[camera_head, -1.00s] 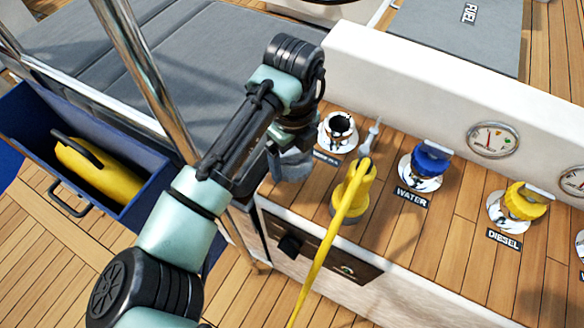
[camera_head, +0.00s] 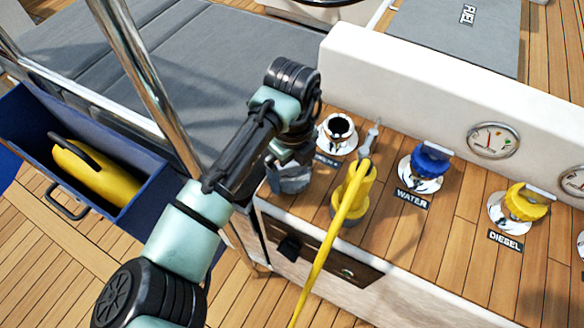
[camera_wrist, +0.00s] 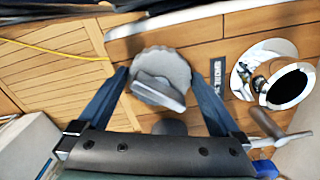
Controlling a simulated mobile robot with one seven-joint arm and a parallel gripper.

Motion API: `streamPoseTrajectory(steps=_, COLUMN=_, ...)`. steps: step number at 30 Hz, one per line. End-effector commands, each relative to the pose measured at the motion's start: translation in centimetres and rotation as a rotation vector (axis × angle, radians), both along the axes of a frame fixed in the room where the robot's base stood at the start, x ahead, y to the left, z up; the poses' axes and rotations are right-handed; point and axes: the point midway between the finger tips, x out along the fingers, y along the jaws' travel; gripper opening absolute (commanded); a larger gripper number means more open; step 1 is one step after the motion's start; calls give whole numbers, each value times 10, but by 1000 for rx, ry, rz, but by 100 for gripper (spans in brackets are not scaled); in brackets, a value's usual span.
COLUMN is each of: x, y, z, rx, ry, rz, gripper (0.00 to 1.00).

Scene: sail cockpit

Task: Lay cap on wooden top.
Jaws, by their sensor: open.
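The grey, ribbed cap with a raised grip bar (camera_wrist: 160,78) is at the left end of the wooden top (camera_head: 385,222), near its edge; it also shows under my arm in the head view (camera_head: 289,181). My gripper (camera_wrist: 158,80) is open, with one finger on each side of the cap. Whether the fingers touch it is unclear. The cap looks to be lying on the planks, though its underside is hidden. The open deck fill with a dark hole (camera_head: 340,128) is to the right of the cap; it also shows in the wrist view (camera_wrist: 287,86).
A yellow nozzle with a hose (camera_head: 350,195) stands close right of the cap. The blue water cap (camera_head: 430,158) and yellow diesel cap (camera_head: 526,200) are further right. A white wall (camera_head: 420,80) rises behind. A chrome pole (camera_head: 150,80) and blue bin (camera_head: 150,195) are left.

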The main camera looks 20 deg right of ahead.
Motion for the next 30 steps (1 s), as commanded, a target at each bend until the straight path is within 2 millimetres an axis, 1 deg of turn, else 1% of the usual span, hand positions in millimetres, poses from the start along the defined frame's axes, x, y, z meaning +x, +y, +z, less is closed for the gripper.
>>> streamPoseTrajectory(steps=5, x=1, y=0, z=28, rx=-1, ry=-3, rz=-1, gripper=100)
streamPoseTrajectory(steps=12, x=1, y=0, z=81, rx=0, ry=-4, rz=-1, gripper=100)
streamPoseTrajectory(steps=15, x=0, y=0, z=98, rx=0, ry=-2, rz=-1, gripper=100)
streamPoseTrajectory(steps=18, x=1, y=0, z=111, rx=1, ry=-2, rz=-1, gripper=100)
streamPoseTrajectory(steps=22, x=0, y=0, z=119, rx=0, ry=-1, rz=0, gripper=100)
streamPoseTrajectory(steps=30, x=0, y=-1, z=121, rx=-4, ry=-5, rz=3, gripper=100)
